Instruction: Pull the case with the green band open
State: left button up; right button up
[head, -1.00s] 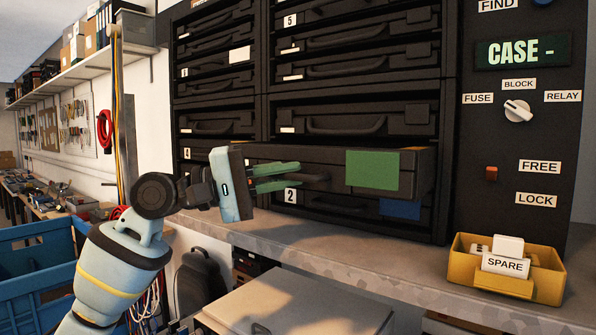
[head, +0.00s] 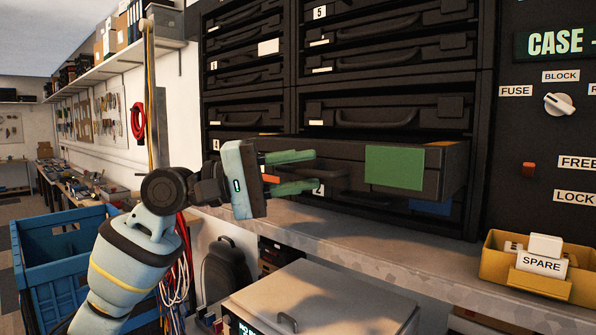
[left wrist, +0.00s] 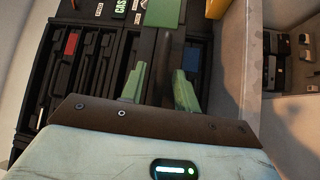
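The case with the green band (head: 394,168) stands pulled partway out of the rack, its front well ahead of the cases above. Its dark handle (head: 334,174) is left of the green band. My left gripper (head: 292,172) is open at the handle, its two green fingers spread one above the other. In the left wrist view the handle shows as a dark bar between the spread fingers (left wrist: 161,88), and the green band (left wrist: 162,12) is beyond them. Whether a finger touches the handle is hidden. My right gripper is not in view.
A case with a blue band (head: 430,207) is below the pulled case. A metal ledge (head: 400,239) runs under the rack. A yellow bin (head: 545,286) with spare blocks stands right on it. A panel with a knob (head: 559,104) is at right. A blue crate (head: 60,250) is at lower left.

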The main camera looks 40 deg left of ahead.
pick_arm(q)
jog(key=shift+a, duration=0.1)
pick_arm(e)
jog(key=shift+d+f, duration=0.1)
